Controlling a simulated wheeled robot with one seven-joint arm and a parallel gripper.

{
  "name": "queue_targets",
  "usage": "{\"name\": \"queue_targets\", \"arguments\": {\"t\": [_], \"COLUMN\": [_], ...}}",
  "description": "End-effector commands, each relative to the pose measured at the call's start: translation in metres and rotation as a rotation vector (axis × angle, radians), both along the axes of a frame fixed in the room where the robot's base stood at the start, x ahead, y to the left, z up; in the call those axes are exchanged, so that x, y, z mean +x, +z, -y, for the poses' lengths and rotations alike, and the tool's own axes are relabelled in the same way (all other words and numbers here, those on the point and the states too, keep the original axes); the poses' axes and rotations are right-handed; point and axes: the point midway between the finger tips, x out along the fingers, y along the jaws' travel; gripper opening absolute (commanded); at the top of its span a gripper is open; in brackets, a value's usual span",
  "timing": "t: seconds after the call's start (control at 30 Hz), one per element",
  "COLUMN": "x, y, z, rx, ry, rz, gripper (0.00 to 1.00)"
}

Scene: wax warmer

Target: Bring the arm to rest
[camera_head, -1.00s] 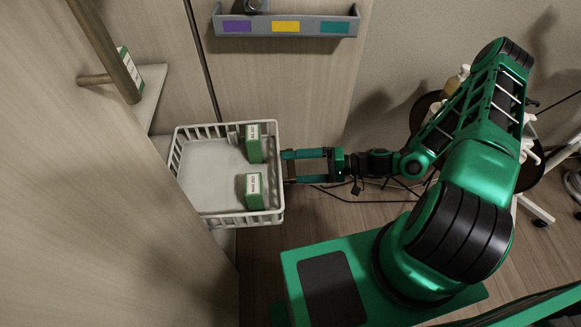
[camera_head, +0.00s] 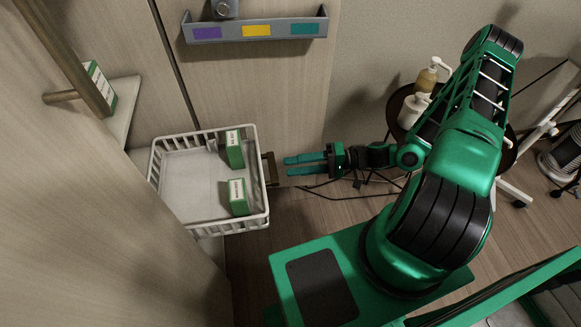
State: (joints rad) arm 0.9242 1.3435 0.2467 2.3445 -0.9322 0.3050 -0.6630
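My green arm reaches in from the right in the head view. My gripper (camera_head: 305,165) points left, its two green fingers apart with nothing between them. It is just right of the brown handle (camera_head: 270,169) on the white basket drawer (camera_head: 262,212), with a small gap between the fingertips and the handle. The basket is pulled out from the cabinet. It holds two green and white boxes, one at the back right (camera_head: 235,150) and one nearer the front (camera_head: 238,197).
A cabinet door (camera_head: 75,190) with a bar handle stands open at left. A shelf holds another green box (camera_head: 98,88). A grey rail (camera_head: 255,27) with coloured labels is on the panel behind. A dark round table (camera_head: 395,105) with bottles stands at right. Cables lie on the floor.

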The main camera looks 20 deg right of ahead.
Motion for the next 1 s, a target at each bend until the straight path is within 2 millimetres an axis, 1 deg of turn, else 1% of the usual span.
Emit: {"name": "queue_targets", "arguments": {"t": [0.13, 0.77, 0.87, 1.0], "x": [0.000, -0.001, -0.004, -0.016], "y": [-0.002, -0.004, -0.003, -0.002], "z": [0.003, 0.004, 0.007, 0.016], "rx": [-0.004, -0.011, -0.036, -0.124], "ry": [0.000, 0.002, 0.027, 0.104], "rz": [-0.002, -0.005, -0.012, -0.042], "gripper": [0.41, 0.41, 0.41, 0.41]}}
